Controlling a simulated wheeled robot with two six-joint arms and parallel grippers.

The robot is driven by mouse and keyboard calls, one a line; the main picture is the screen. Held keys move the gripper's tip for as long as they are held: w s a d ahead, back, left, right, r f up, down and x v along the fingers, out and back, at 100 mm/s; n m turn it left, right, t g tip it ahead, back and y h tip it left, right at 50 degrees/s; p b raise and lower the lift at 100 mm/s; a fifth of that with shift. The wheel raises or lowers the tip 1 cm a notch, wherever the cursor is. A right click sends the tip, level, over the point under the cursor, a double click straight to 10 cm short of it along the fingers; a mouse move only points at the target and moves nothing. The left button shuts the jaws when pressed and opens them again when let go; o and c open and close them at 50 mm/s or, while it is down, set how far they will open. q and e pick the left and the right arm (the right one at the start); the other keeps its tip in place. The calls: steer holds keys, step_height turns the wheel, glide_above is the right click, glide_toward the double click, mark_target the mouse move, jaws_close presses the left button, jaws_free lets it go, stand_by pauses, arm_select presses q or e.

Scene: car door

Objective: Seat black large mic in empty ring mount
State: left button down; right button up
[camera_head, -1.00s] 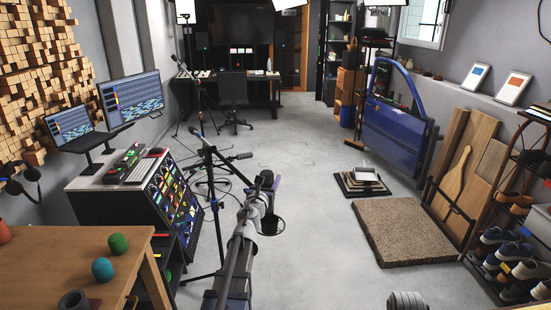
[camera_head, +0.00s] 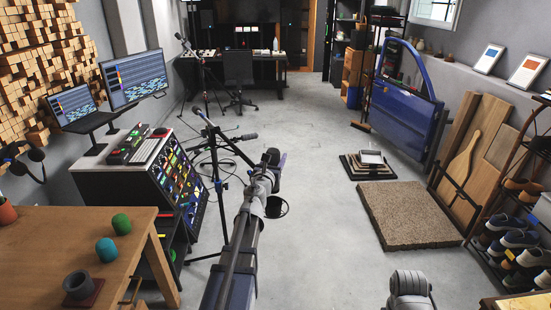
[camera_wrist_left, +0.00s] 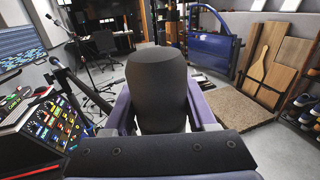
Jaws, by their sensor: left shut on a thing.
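The large black mic (camera_wrist_left: 158,85) fills the middle of the left wrist view, its rounded top pointing away. My left gripper (camera_head: 272,164) is shut on it, a purple finger on each side. In the head view the mic is small and dark, mostly merged with the gripper. A dark open hoop (camera_head: 277,207) shows just right of my left wrist; I cannot tell what it is attached to or whether it is the ring mount. A black boom stand (camera_head: 210,132) is left of the gripper, its arm end (camera_head: 245,137) near it.
A sloped control desk (camera_head: 165,175) and a wooden table (camera_head: 60,240) stand at left. Another mic stand (camera_head: 192,60) is farther back. A brown mat (camera_head: 405,215), a blue car door (camera_head: 405,105) and a shoe rack (camera_head: 515,240) are at right.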

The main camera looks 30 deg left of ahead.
arm_select(q)
steer(key=shift+f+b, duration=1.85)
steer(key=shift+f, duration=0.3)
steer(key=shift+f+b, duration=2.95)
steer(key=shift+c, duration=0.6)
jaws_free()
steer(key=shift+s, duration=0.1)
steer(key=v, duration=0.7)
steer(key=shift+s, duration=0.3)
steer(key=shift+d, duration=0.1)
